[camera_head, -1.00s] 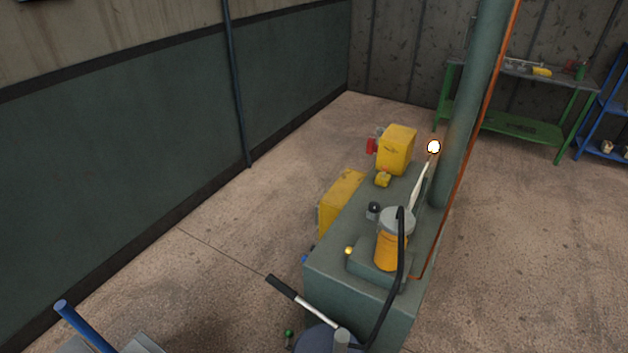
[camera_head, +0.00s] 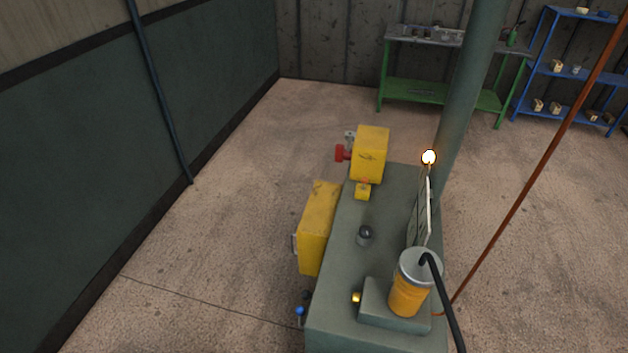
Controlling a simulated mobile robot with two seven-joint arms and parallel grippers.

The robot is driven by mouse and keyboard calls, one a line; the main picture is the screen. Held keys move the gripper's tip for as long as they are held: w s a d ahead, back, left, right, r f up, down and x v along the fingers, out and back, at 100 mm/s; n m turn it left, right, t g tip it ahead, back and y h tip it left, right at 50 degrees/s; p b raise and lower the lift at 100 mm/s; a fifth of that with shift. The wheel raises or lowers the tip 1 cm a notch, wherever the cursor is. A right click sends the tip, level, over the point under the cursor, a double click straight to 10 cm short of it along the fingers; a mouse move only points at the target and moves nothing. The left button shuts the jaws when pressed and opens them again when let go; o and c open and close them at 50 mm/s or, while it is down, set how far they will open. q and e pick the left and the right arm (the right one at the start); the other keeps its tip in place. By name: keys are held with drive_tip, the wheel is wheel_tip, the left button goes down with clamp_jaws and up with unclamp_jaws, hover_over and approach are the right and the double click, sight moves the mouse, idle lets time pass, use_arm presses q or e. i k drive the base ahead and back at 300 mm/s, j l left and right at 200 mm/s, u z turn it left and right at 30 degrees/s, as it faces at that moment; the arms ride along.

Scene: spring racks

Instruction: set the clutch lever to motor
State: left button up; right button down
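No lever marked as the clutch shows clearly. A small blue-knobbed lever (camera_head: 299,311) stands at the near left side of the grey-green machine cabinet (camera_head: 345,290), with a dark knob (camera_head: 307,295) beside it. I cannot tell whether either is the clutch lever, and no motor label can be read. A yellow box (camera_head: 318,228) is on the cabinet's left side. A second yellow box with a red knob (camera_head: 342,153) on its left stands at the cabinet's far end. Neither of my grippers is in view.
An orange cylinder (camera_head: 407,295) with a black hose stands on the cabinet's near end. A glowing lamp (camera_head: 429,157) and a thick green column (camera_head: 463,120) rise at its right. Floor (camera_head: 220,240) left of the cabinet is clear. A green bench (camera_head: 440,95) and blue shelf (camera_head: 570,75) stand behind.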

sight(305, 294)
drive_tip(key=i+j+z, duration=0.4)
drive_tip(key=j, duration=0.5)
drive_tip(key=i+j+z, duration=0.25)
drive_tip(key=j+z, duration=0.2)
drive_tip(key=j, duration=0.5)
drive_tip(key=i+j+z, duration=0.1)
drive_tip(key=j+z, duration=0.3)
drive_tip(key=j, duration=0.65)
drive_tip(key=j+z, duration=0.4)
drive_tip(key=j, duration=0.6)
drive_tip(key=k, duration=0.05)
